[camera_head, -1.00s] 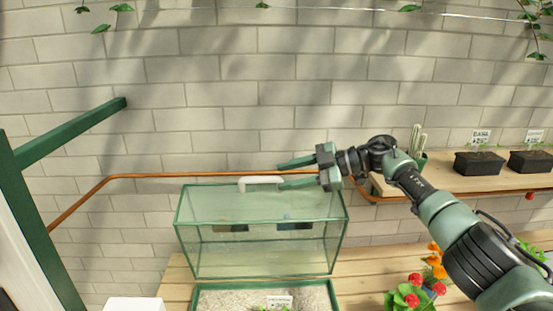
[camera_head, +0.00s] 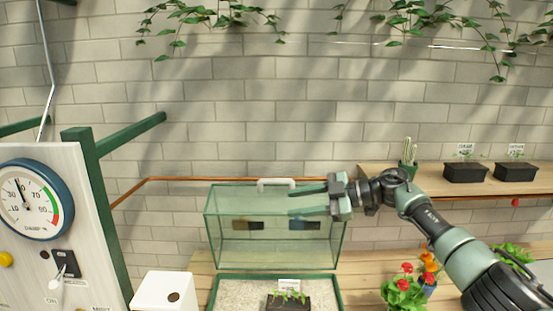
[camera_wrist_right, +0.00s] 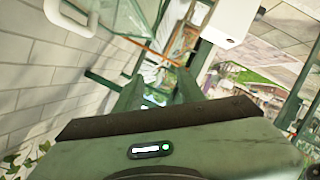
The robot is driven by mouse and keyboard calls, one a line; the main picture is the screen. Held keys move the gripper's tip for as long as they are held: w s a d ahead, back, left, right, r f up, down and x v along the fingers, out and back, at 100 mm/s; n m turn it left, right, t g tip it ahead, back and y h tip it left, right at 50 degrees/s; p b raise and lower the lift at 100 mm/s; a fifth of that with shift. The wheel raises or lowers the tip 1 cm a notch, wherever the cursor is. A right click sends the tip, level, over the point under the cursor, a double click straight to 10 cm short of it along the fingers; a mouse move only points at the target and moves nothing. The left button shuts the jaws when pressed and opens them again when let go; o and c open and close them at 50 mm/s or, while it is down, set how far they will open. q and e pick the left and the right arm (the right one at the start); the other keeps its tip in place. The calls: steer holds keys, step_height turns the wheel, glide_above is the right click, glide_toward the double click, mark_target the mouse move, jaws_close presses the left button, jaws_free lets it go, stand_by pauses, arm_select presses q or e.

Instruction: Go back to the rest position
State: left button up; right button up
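My right gripper (camera_head: 290,202) is open and empty in the head view. Its two fingers point left, in front of the upper part of the glass case (camera_head: 228,241) as seen from the head. The case has green edges and a white handle (camera_head: 276,184) on top, just left of and above the fingertips. The right wrist view shows the open fingers of the right gripper (camera_wrist_right: 160,88) and the white handle (camera_wrist_right: 70,16) at upper left, apart from them. My left gripper is not in view.
A green-rimmed gravel tray (camera_head: 212,294) with a black seedling pot (camera_head: 288,303) is in front of the case. A gauge panel (camera_head: 75,205) and white box (camera_head: 163,291) stand left. Red flowers (camera_head: 404,287) stand right. A wooden shelf (camera_head: 410,181) holds pots.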

steer(key=a+f+m+t+y, duration=0.2)
steer(key=a+f+m+t, duration=0.35)
steer(key=a+t, duration=0.2)
steer(key=s+d+f+m+t+h, duration=0.2)
steer(key=s+d+f+m+h, duration=0.5)
steer(key=f, duration=0.3)
steer(key=s+d+f+m+t+h, duration=0.1)
steer(key=s+d+f+m+h, duration=0.6)
steer(key=f, duration=0.2)
steer(key=s+d+f+g+h, duration=0.1)
steer(key=s+d+f+g, duration=0.25)
steer(key=s, duration=0.75)
steer(key=s+d+f+g, duration=0.2)
steer(key=s+f+g, duration=0.15)
steer(key=s, duration=0.65)
steer(key=s+d+f+g+h, duration=0.1)
steer(key=s+d+f+g, duration=0.25)
steer(key=s, duration=0.75)
step_height(320, 180, down, 28)
steer(key=s+g, duration=0.1)
steer(key=s, duration=0.1)
steer(key=s+d+f+g+b, duration=0.1)
steer(key=s+d+f, duration=0.1)
steer(key=s+f, duration=1.2)
steer(key=shift+s+d+f, duration=0.15)
steer(key=shift+s+f, duration=0.25)
steer(key=shift+s, duration=0.6)
